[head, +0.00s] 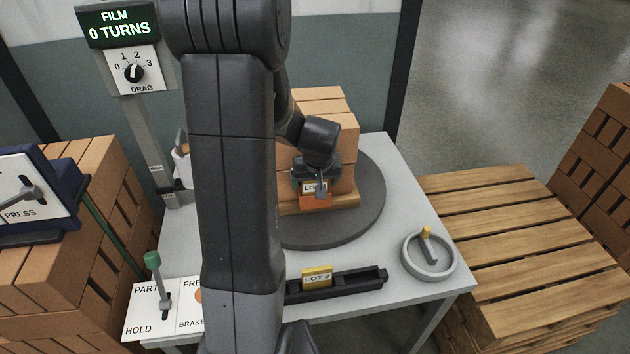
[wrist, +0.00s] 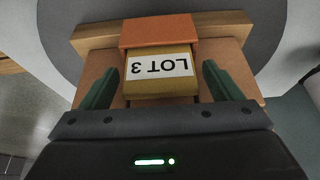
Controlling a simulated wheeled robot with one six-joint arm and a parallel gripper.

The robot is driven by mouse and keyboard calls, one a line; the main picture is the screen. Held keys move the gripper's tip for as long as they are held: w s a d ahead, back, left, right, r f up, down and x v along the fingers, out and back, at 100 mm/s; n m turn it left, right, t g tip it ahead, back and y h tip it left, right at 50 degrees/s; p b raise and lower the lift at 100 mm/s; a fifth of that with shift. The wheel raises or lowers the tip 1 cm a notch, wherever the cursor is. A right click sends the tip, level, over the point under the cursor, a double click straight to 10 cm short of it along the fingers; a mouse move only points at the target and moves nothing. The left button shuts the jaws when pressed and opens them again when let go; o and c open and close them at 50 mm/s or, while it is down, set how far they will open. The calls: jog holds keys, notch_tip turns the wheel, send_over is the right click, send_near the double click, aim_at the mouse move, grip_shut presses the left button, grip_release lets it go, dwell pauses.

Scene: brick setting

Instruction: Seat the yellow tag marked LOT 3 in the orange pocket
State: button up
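The yellow tag marked LOT 3 (wrist: 158,84) stands with one end at the orange pocket (wrist: 158,32) in the wrist view, its label upside down there. The far end of the tag meets the pocket's edge and looks to be inside it; how deep is hidden. In the head view the orange pocket (head: 317,201) is on the front of the brick stack, with part of the tag's label (head: 309,188) showing above it. My gripper (wrist: 160,82) is open, with a green finger on each side of the tag and gaps between.
The brick stack (head: 345,130) stands on a round grey turntable (head: 365,215). A black rack (head: 350,285) at the table's front holds a yellow LOT 2 tag (head: 317,276). A handwheel (head: 428,255) is to the right, a green-knobbed lever (head: 154,262) to the left.

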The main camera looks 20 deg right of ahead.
jog(key=shift+r, duration=0.15)
jog(key=shift+r, duration=0.2)
jog(key=v, duration=1.1)
jog(key=shift+s+r+p, duration=0.25)
jog(key=shift+s+p, duration=0.05)
jog(key=shift+p, duration=0.05)
jog(key=shift+f, duration=0.1)
jog(key=x, duration=1.2)
jog(key=shift+w+b, duration=0.15)
jog(key=shift+b, duration=0.15)
jog(key=shift+r, duration=0.8)
